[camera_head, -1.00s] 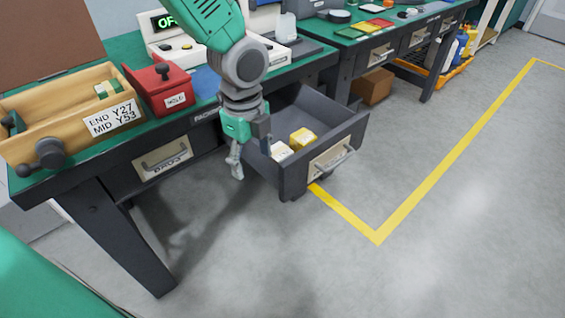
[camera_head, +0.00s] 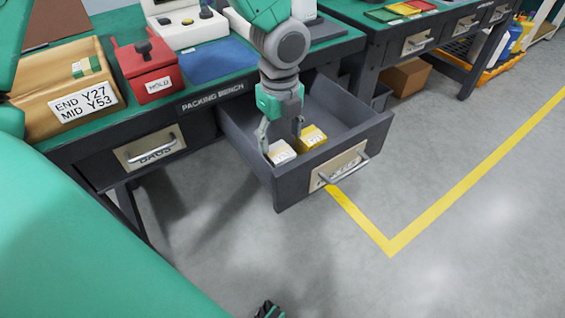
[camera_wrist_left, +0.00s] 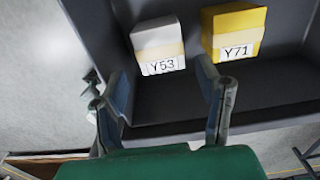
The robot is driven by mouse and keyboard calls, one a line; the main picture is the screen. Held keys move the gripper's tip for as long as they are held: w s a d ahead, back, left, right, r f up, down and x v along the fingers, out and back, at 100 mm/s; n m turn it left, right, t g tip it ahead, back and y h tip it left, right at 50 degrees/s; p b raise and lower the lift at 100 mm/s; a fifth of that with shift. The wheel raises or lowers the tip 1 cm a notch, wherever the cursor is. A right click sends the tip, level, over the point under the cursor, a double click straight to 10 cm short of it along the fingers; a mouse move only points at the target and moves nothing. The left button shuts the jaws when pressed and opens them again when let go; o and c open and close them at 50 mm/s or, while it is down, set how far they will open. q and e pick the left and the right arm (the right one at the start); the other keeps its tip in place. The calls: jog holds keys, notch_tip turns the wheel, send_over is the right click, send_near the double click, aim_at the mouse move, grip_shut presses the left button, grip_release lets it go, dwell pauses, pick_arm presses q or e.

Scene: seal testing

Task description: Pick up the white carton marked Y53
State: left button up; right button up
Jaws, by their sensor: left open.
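The white carton marked Y53 (camera_head: 281,154) lies in the open dark drawer (camera_head: 285,196), near its front left corner. Its Y53 label faces me in the left wrist view (camera_wrist_left: 158,42). My left gripper (camera_head: 281,138) points down into the drawer, open and empty, just behind and above the white carton. In the left wrist view its two fingers (camera_wrist_left: 163,88) are spread apart, with the carton beyond the gap between them. A finger partly overlaps the carton's outline in the head view.
A yellow carton marked Y71 (camera_head: 312,138) sits just right of the white one; it also shows in the left wrist view (camera_wrist_left: 234,28). The drawer walls surround both. The drawer's rear is clear.

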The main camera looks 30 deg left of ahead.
aim_at(279, 151)
pick_arm(q)
jog(key=shift+a+f, duration=0.15)
jog(key=shift+f, duration=0.5)
jog(key=shift+a+f, duration=0.25)
jog(key=shift+f, duration=0.1)
jog(key=f+b, duration=0.2)
jog(key=f, duration=0.1)
jog(key=f+b, duration=0.1)
jog(key=f, duration=0.1)
jog(key=shift+w+d, duration=0.15)
jog(key=shift+d, duration=0.1)
jog(key=shift+r, duration=0.2)
jog(key=shift+a, duration=0.2)
jog(key=c, duration=1.1)
